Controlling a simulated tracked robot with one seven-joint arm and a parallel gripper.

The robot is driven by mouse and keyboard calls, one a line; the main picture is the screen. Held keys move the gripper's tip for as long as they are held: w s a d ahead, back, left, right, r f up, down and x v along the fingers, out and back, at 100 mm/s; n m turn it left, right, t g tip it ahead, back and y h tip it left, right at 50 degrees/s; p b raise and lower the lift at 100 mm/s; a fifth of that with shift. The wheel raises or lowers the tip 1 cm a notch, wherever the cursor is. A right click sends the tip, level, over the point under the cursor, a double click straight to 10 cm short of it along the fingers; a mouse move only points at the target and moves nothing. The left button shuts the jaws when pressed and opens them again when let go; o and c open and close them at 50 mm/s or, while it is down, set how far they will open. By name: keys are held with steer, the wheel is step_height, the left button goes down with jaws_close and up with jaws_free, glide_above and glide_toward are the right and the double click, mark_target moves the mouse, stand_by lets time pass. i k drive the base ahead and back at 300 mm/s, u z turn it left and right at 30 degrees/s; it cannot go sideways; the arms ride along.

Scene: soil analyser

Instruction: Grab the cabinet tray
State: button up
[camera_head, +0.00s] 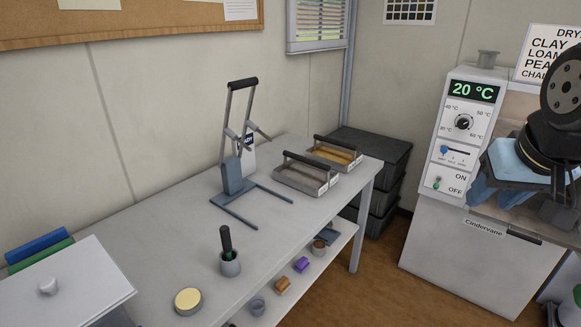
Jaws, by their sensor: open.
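The analyser cabinet (466,262) stands at the right, white, with a display reading 20 °C, a dial, a slider and an ON/OFF switch. A dark handle (524,236) is on its front beside the name plate. I cannot make out a tray in the cabinet; my arm covers its upper right part. Two handled metal trays stand on the white table: an empty-looking grey one (307,187) and one with yellowish contents (335,152). My gripper (564,208) is open in front of the cabinet, at the right edge, apart from both table trays.
The white table (175,225) holds a lever press (234,184), a cup with a dark-handled tool (230,263) and a round tin (188,301). Small items lie on its lower shelf. Dark stacked crates (372,150) stand behind it. Brown floor lies open between table and cabinet.

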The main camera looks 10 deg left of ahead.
mark_target(312, 177)
steer(key=u, duration=0.15)
steer(key=i, duration=0.95)
steer(key=u, duration=0.15)
